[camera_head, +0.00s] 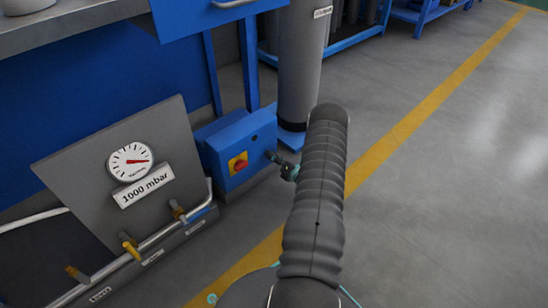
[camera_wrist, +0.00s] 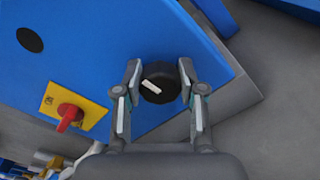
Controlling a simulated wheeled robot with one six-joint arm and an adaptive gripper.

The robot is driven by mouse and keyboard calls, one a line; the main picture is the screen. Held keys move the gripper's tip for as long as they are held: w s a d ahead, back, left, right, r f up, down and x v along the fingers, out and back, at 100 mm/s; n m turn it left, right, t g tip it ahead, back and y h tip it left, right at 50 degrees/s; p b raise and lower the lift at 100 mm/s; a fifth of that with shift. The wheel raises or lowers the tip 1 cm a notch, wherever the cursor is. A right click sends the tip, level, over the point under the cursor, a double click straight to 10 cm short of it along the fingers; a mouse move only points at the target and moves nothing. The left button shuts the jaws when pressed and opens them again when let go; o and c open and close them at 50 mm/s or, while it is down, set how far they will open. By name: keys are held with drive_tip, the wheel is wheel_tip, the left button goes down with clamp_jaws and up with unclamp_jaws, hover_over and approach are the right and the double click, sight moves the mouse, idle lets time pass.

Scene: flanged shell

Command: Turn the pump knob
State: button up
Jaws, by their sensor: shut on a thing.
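The pump knob (camera_wrist: 157,88) is a round black knob with a white pointer mark, on the face of a blue box (camera_wrist: 100,35). In the wrist view my gripper (camera_wrist: 160,70) has one finger on each side of the knob and is shut on it. In the head view my gripper (camera_head: 273,158) is at the right side of the blue box (camera_head: 215,133), and the knob is hidden there.
A red switch on a yellow plate (camera_head: 238,163) is on the same box, left of my gripper. A vacuum gauge (camera_head: 130,162) reading 1000 mbar stands on a grey panel, above pipes with yellow-handled valves (camera_head: 130,247). A grey cylinder (camera_head: 301,70) stands behind. Floor at right is clear.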

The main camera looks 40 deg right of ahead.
idle(0.4)
drive_tip(key=o, duration=1.1)
drive_tip(key=shift+o, duration=0.2)
drive_tip(key=s+d, duration=0.1)
drive_tip(key=s, duration=1.1)
